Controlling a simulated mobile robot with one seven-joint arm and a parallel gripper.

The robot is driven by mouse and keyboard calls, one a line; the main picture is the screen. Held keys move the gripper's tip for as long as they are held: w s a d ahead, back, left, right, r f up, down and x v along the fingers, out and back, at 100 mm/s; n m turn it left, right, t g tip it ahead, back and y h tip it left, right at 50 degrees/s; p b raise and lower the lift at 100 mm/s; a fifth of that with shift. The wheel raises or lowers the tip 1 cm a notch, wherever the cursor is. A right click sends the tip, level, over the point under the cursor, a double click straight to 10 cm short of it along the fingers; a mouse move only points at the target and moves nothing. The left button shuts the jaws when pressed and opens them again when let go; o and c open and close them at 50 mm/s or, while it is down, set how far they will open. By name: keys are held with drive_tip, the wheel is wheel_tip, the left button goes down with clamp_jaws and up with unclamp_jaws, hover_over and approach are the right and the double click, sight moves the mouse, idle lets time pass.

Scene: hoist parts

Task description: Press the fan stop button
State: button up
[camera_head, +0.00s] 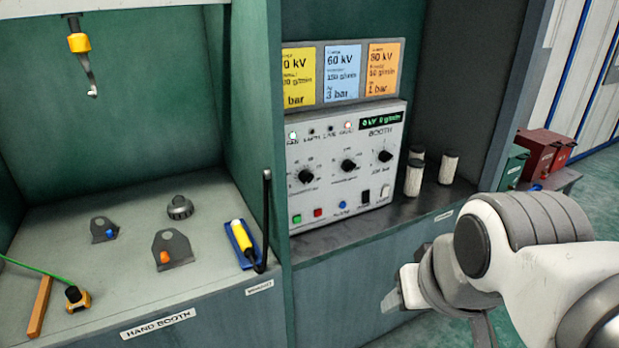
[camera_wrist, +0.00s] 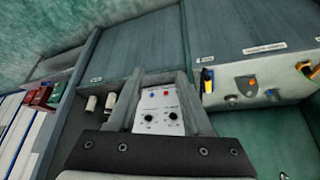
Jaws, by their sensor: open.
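The white booth control panel (camera_head: 345,165) stands upright in the right-hand bay, with three dark knobs, indicator lights and a green display. Along its lower edge are a green button (camera_head: 297,219), a red button (camera_head: 318,213), a blue button (camera_head: 342,205) and a black switch. The button labels are too small to read. My gripper (camera_head: 432,312) is open and empty, in front of the bay, lower right of the panel and apart from it. In the wrist view, the panel (camera_wrist: 158,122) appears upside down between my fingers, with the red button (camera_wrist: 178,91) near the right finger.
White dark-topped cylinders (camera_head: 449,168) stand right of the panel. A black rod (camera_head: 267,215) rises at the hand booth's right edge, beside a yellow-handled tool (camera_head: 242,238) on a blue holder. Brackets lie on the booth floor (camera_head: 140,285). Red boxes (camera_head: 540,153) stand farther right.

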clamp_jaws()
idle(1.8)
